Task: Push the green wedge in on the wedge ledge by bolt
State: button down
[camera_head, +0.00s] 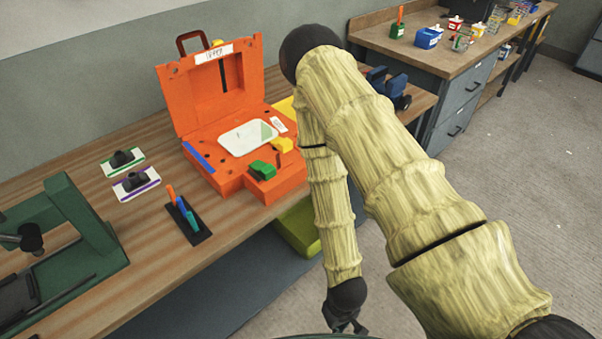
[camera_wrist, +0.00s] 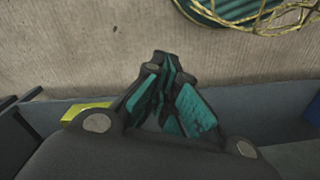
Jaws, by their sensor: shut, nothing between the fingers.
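The green wedge (camera_head: 262,170) sits on the front part of the open orange case (camera_head: 232,182) on the workbench, in the head view. A small dark upright piece, perhaps the bolt, stands just right of the wedge; I cannot tell for certain. My gripper (camera_head: 343,322) hangs low in front of the bench, well below and to the right of the case, apart from it. In the wrist view my gripper (camera_wrist: 165,65) shows its fingers together and empty, over the floor. The wedge does not show in the wrist view.
A yellow block (camera_head: 282,145) and a white panel (camera_head: 248,137) lie in the case. A black holder (camera_head: 188,222) with coloured sticks stands left of it. A dark green press (camera_head: 65,235) is at far left. A side bench (camera_head: 425,50) stands at back right.

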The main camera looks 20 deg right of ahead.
jog(key=w+a+r, duration=0.2)
jog(key=w+r, duration=0.2)
jog(key=w, duration=0.5)
jog(key=n+p, duration=0.1)
jog(key=n, duration=0.3)
send_near(278, 184)
jog(key=s+d+r, duration=0.1)
jog(key=s+r, duration=0.2)
jog(key=s, duration=0.1)
jog(key=f+p, duration=0.1)
jog(key=f, duration=0.2)
jog(key=w+f+p, duration=0.1)
jog(key=f, duration=0.2)
jog(key=w+f+p, duration=0.1)
jog(key=f+p, duration=0.1)
jog(key=f, duration=0.2)
jog(key=shift+w+a, duration=0.25)
jog(key=shift+a, duration=0.05)
jog(key=shift+w+a+f+p, duration=0.1)
jog(key=shift+w+a+p, duration=0.25)
jog(key=shift+w, duration=0.4)
